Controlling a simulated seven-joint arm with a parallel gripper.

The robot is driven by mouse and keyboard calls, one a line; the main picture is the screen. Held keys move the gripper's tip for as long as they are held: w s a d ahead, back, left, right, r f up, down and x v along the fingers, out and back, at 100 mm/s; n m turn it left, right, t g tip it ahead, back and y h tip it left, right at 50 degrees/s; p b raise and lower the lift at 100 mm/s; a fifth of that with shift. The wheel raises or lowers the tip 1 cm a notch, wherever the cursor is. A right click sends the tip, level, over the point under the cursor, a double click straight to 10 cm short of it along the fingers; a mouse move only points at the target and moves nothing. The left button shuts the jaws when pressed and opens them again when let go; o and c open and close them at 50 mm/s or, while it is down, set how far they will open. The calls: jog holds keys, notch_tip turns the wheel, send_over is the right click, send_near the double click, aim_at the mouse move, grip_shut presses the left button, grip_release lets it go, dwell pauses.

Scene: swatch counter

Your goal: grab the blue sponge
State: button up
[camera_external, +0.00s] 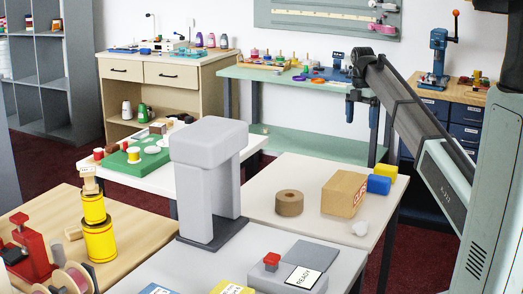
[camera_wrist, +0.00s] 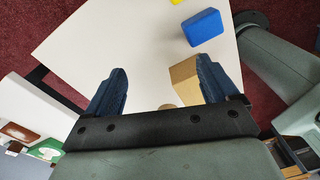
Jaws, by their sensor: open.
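The blue sponge (camera_external: 379,184) lies on the white table at the right in the external view, touching or close beside a cardboard box. In the wrist view the blue sponge (camera_wrist: 203,27) lies on the white tabletop beyond the fingers, toward the upper right. My gripper (camera_wrist: 162,88) is open, with nothing between its two dark blue fingers. In the external view my gripper (camera_external: 362,108) hangs well above the table, with its fingers pointing down.
A cardboard box (camera_external: 344,193) stands in front of the sponge, and a yellow block (camera_external: 385,172) lies behind it. A grey arch-shaped block (camera_external: 205,143) stands left.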

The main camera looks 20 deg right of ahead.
jog(key=s+d+f+m, duration=0.2)
jog(key=s+d, duration=0.2)
jog(key=s, duration=0.1)
jog(key=m, duration=0.4)
send_over(379, 178)
notch_tip(379, 178, down, 2)
jog(key=f+m, duration=0.2)
jog(key=f, duration=0.1)
jog(key=f+m, duration=0.3)
jog(key=s+f+m, duration=0.1)
jog(key=f+m, duration=0.2)
jog(key=shift+d+t, duration=0.1)
jog(key=shift+t, duration=0.3)
jog(key=shift+w+f, duration=0.2)
jog(key=shift+f, duration=0.7)
jog(key=shift+w+f, duration=0.15)
jog(key=shift+f, duration=0.75)
jog(key=shift+w+f, duration=0.2)
jog(key=shift+f, duration=0.7)
jog(key=c, duration=1)
jog(key=shift+r, duration=0.1)
jog(key=shift+c, duration=0.2)
